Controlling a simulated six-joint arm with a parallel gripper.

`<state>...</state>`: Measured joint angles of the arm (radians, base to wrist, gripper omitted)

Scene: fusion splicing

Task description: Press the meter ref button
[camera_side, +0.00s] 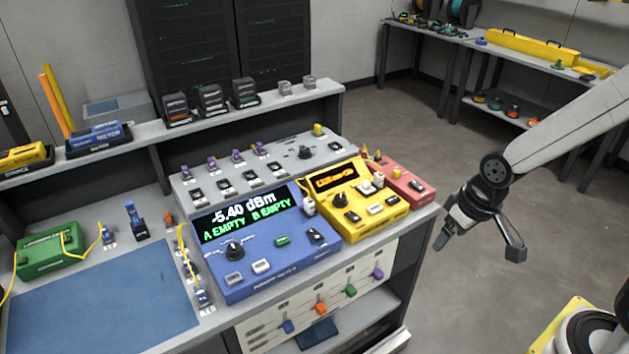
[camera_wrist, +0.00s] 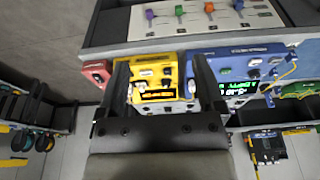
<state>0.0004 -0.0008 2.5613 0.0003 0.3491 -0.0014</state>
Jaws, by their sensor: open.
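The blue meter (camera_side: 265,285) stands on the bench; its screen reads -5.40 dBm, A EMPTY, B EMPTY. Its face carries a black knob (camera_side: 234,250), a grey button (camera_side: 234,279), a white button (camera_side: 261,266), a green button (camera_side: 282,241) and a black switch (camera_side: 316,236). I cannot read which one is ref. My gripper (camera_side: 480,246) is open and empty, off the bench's right end, apart from the meter. In the wrist view its fingers (camera_wrist: 160,72) frame the yellow unit.
A yellow unit (camera_side: 372,226) and a red unit (camera_side: 408,186) stand between the meter and my gripper. A grey panel (camera_side: 222,205) with several connectors lies behind. A blue mat (camera_side: 100,310) and a green box (camera_side: 50,257) are at left. Floor under my gripper is clear.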

